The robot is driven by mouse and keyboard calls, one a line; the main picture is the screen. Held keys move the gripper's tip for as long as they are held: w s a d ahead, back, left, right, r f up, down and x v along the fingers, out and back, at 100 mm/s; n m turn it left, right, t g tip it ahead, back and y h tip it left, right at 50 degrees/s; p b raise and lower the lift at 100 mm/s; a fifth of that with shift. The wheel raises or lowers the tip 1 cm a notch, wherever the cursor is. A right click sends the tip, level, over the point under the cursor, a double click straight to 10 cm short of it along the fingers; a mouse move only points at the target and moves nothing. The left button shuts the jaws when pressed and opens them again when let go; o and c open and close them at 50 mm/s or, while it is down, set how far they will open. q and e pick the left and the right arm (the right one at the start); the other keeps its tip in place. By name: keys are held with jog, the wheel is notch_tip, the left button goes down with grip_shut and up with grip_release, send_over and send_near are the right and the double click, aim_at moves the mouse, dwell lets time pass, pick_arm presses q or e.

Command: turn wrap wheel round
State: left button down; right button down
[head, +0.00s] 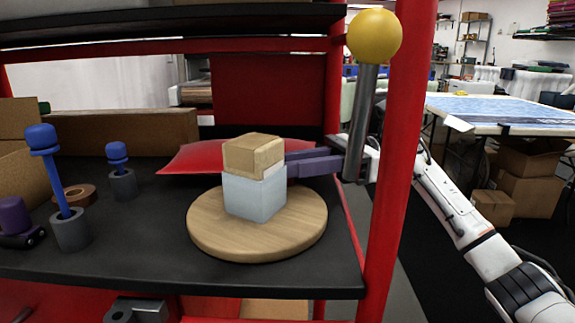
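The round wooden wheel (208,228) lies flat on the black shelf. A box stands upright near its middle, with a tan upper part (252,157) and a pale grey-white lower part (256,197) that looks like film wrap. My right gripper (292,163) comes in from the right, with purple fingers at the right side of the box near the seam between the parts. I cannot tell whether they touch it or how far apart they are. Its wrist is partly hidden by a grey lever. My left gripper is not in view.
The grey lever with a yellow ball (375,37) and a red post (395,160) stand before my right wrist. A red cushion-like sheet (195,158) lies behind the wheel. Blue-topped pegs (58,170) in grey holders, a tape roll (75,196) and cardboard stand left.

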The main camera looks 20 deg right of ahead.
jog(key=shift+w, duration=0.1)
jog(key=c, duration=1.6)
grip_release()
jog(key=shift+o, duration=0.2)
jog(key=shift+d, duration=0.1)
jog(key=s+d, duration=0.1)
jog(key=d, duration=0.9)
jog(key=shift+p, duration=0.35)
